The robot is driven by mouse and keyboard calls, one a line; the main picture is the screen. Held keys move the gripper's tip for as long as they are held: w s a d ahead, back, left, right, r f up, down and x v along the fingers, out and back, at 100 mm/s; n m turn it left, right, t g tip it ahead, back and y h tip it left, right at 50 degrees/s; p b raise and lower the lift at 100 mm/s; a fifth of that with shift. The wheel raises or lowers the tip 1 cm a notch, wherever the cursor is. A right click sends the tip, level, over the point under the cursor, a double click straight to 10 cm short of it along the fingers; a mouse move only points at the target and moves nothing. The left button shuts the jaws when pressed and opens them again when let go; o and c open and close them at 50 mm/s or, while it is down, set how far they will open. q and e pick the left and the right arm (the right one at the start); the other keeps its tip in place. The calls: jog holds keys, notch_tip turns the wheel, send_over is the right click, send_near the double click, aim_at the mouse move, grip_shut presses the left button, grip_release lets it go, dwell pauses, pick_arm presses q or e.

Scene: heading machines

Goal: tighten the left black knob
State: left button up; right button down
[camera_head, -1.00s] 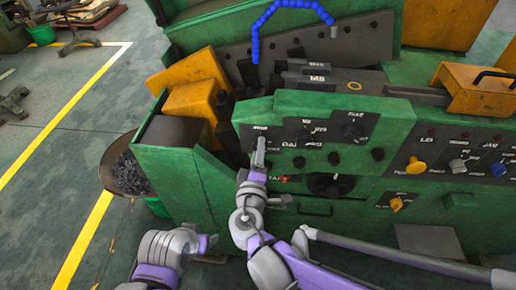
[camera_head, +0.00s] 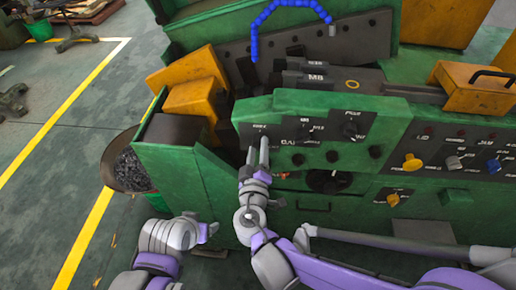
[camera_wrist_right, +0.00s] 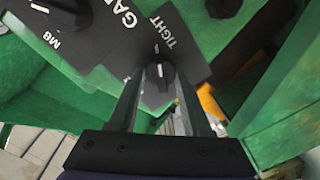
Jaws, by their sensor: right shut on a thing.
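The left black knob (camera_wrist_right: 158,76) sits on a dark plate marked TIGHT in the right wrist view. A light pointer line on it runs roughly along the fingers. My right gripper (camera_wrist_right: 160,82) has one finger on each side of this knob and is shut on it. In the head view the right gripper (camera_head: 259,143) reaches the left end of the green panel (camera_head: 290,108), and its fingers hide the knob. My left gripper (camera_head: 208,229) is low in front of the machine, away from the panel; its jaw opening is not clear.
Other black knobs (camera_head: 349,129) stand to the right on the same panel. Yellow (camera_head: 411,162), white and blue knobs sit further right. A bowl of metal chips (camera_head: 128,168) stands left of the machine. Open floor (camera_head: 60,110) lies at the left.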

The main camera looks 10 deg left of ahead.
jog(key=shift+c, duration=1.7)
grip_release()
jog(key=s, duration=1)
jog(key=shift+s+d+r+b, duration=0.15)
jog(key=shift+s+r+b, duration=0.2)
jog(key=shift+s+b, duration=0.05)
